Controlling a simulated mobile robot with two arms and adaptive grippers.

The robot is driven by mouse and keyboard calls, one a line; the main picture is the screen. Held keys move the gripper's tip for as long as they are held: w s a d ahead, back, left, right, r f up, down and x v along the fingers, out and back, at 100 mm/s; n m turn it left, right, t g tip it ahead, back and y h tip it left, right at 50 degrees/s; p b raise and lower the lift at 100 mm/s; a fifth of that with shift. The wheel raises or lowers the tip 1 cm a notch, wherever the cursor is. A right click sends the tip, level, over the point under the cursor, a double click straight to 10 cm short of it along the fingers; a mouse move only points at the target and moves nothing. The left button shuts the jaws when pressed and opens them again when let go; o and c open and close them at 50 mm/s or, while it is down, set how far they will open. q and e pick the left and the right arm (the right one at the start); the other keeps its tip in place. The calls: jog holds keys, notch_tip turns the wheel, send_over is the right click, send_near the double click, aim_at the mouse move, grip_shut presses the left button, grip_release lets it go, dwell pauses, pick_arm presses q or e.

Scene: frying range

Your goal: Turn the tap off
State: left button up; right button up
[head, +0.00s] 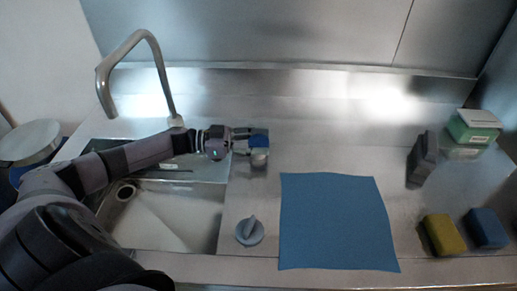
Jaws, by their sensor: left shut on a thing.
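The curved metal tap (149,39) arches over the back left of the counter, beside the sink (160,222). I see no clear stream of water under it. My left gripper (252,140) reaches across from the left, to the right of the tap's base. It is shut on a small blue-topped knob (259,158) with a pale lower part, standing on the counter. The fingers partly hide the knob, so its turn position is unclear. A grey dial (250,231) sits on the counter near the front edge. My right gripper is not in view.
A blue mat (336,222) lies right of the grey dial. A yellow sponge (445,236), a blue sponge (487,229), a dark container (422,158) and a green-and-white box (473,127) stand at the right. The counter behind the mat is clear.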

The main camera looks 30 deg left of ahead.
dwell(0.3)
pick_arm(q)
jog(key=o, duration=1.2)
jog(key=shift+v, duration=6)
jog(key=shift+w+a+r, duration=0.1)
jog(key=shift+w, duration=0.05)
